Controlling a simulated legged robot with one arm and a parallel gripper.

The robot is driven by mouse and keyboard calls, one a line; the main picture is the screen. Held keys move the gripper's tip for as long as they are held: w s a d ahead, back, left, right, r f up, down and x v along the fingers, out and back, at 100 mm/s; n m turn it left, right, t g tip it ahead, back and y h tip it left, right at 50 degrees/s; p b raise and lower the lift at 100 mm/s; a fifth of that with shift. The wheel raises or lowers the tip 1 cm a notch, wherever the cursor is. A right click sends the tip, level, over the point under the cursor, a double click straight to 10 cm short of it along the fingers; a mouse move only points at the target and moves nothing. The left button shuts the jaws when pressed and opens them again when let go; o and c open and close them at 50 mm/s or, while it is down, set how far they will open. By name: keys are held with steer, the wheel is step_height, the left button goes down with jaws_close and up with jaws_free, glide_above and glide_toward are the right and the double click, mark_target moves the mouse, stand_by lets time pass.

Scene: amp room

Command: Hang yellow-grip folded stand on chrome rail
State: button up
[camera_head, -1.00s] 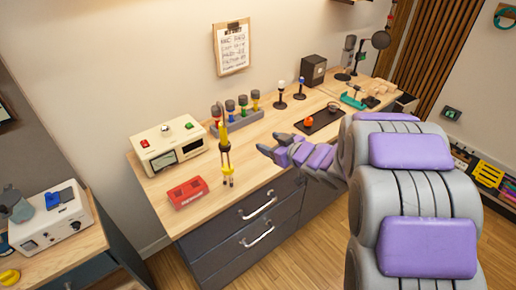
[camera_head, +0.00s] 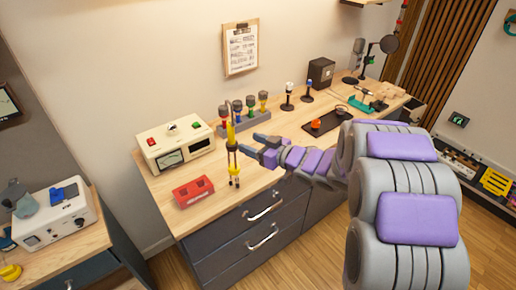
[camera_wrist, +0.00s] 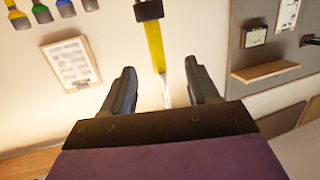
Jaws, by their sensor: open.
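The yellow-grip folded stand (camera_head: 231,134) is upright at the front of the wooden desk, with a dark collar and yellow lower legs. In the wrist view its yellow grip (camera_wrist: 154,46) lies ahead of the gap between my fingers, with a dark block above and a pale metal part below. My gripper (camera_head: 251,145) is open and empty, just right of the stand at about grip height. Both fingers also show in the wrist view (camera_wrist: 160,72), apart from the grip as far as I can see. I cannot make out the chrome rail.
A red box (camera_head: 193,192) sits by the stand's foot. Behind are a cream meter box (camera_head: 175,143) and a grey holder (camera_head: 247,122) with several coloured microphones. A black tray (camera_head: 323,123) holds an orange item to the right. A clipboard (camera_head: 240,50) hangs on the wall.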

mark_target(234, 135)
steer(key=b+x, duration=0.2)
steer(key=x, duration=0.3)
steer(key=shift+w+a, duration=0.1)
steer(key=shift+w, duration=0.1)
steer(key=shift+w+a+f+b, duration=0.1)
steer(key=shift+w+a+b, duration=0.2)
steer(key=shift+w, duration=0.2)
steer(key=shift+w+a+f+b, duration=0.1)
steer(key=shift+w+a+b, duration=0.1)
steer(key=shift+w+b, duration=0.25)
steer(key=shift+w+a, duration=0.15)
steer(key=shift+a, duration=0.4)
steer(key=shift+d, duration=0.25)
steer(key=shift+c, duration=0.5)
steer(key=shift+d, duration=0.15)
steer(key=shift+c, duration=1.4)
jaws_close()
